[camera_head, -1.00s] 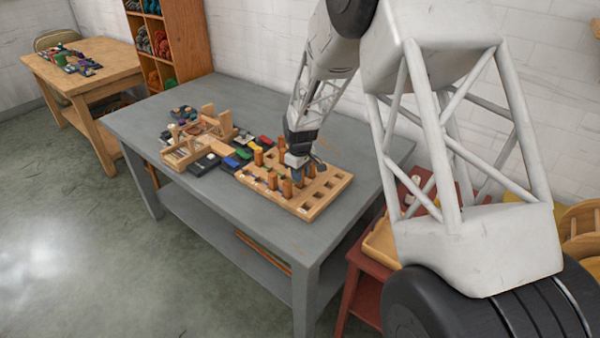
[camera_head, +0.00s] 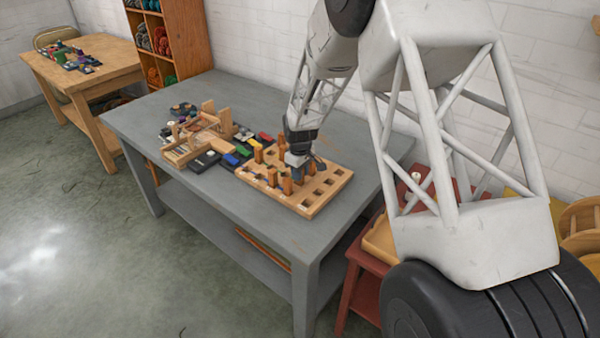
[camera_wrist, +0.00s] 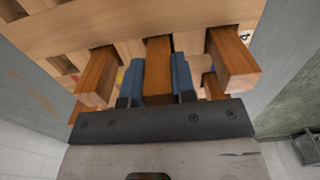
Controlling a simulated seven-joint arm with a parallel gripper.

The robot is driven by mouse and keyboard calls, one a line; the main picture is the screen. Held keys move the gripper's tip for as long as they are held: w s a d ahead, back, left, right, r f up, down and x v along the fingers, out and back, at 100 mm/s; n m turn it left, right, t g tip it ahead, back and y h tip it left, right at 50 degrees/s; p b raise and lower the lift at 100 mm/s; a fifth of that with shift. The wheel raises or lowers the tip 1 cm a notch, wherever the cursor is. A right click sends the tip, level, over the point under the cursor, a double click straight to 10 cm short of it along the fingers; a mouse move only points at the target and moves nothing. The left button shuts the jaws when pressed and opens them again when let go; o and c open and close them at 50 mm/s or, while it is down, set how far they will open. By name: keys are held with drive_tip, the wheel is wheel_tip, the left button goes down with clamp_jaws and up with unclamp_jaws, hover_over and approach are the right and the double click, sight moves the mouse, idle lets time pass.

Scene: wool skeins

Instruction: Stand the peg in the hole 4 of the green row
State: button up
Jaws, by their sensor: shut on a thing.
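The wooden peg board (camera_head: 337,184) lies on the grey table, with rows of square holes and several standing pegs. My gripper (camera_head: 299,175) is low over the middle of the board. In the wrist view the two blue fingers of my gripper (camera_wrist: 160,80) are shut on an orange-brown peg (camera_wrist: 158,66). Similar pegs stand on either side of it, one to the left (camera_wrist: 97,76) and one to the right (camera_wrist: 232,60). The held peg's far end meets the board's face in view; I cannot tell whether it is inside a hole. Row colours and the hole number are not readable.
A wooden frame (camera_head: 222,126) and several dark, blue, green and red pieces lie left of the board. The grey table (camera_head: 240,204) is bare along its front edge. A red stand with a yellow tray (camera_head: 378,243) is right of the table.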

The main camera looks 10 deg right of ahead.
drive_tip(key=shift+f, duration=0.5)
idle(1.0)
drive_tip(key=o, duration=1.4)
drive_tip(key=shift+c, duration=0.2)
drive_tip(key=shift+r, duration=3.75)
